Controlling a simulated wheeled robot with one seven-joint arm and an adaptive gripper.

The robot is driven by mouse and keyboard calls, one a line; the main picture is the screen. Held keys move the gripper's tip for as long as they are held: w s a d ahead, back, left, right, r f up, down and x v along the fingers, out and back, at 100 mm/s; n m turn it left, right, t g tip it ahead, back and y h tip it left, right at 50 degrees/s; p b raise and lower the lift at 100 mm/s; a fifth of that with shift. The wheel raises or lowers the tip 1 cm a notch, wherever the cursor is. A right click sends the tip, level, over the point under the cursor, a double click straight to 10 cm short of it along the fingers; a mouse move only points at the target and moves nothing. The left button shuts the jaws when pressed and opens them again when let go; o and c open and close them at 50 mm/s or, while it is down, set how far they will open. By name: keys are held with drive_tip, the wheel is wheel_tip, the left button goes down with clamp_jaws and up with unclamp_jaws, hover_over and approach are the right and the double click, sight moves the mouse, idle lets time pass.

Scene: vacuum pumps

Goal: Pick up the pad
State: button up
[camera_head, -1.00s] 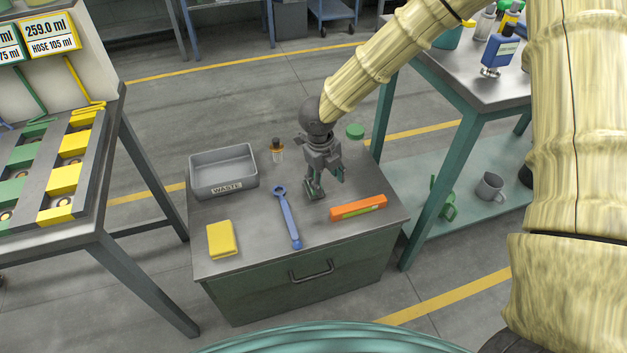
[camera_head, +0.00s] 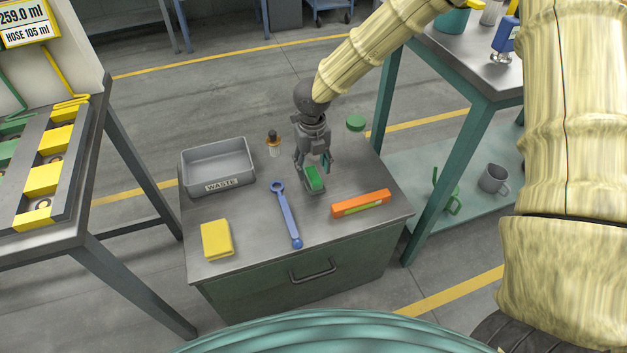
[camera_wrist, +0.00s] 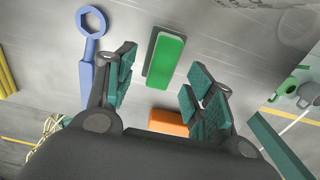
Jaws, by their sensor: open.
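A green-topped block with a grey underside, which looks like the pad (camera_head: 314,178), lies on the grey cabinet top (camera_head: 265,250). My gripper (camera_head: 313,166) points down just above it, open and empty. In the wrist view the green pad (camera_wrist: 165,61) shows whole in the gap between the two spread fingers of my gripper (camera_wrist: 161,78), a little nearer the right finger at its lower end. I cannot tell how much height is left between the fingertips and the pad.
A blue ring wrench (camera_head: 286,215) lies left of the pad. An orange level (camera_head: 360,203) lies to its right, toward the front. A yellow block (camera_head: 217,239) is at the front left. A grey WASTE bin (camera_head: 222,185), a small dropper bottle (camera_head: 273,145) and a green lid (camera_head: 355,122) stand farther back.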

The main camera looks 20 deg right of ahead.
sight(314, 174)
drive_tip(key=f, duration=0.3)
drive_tip(key=f+b, duration=0.1)
drive_tip(key=shift+d+f, duration=0.25)
drive_tip(key=shift+f, duration=0.15)
drive_tip(key=c, duration=1.1)
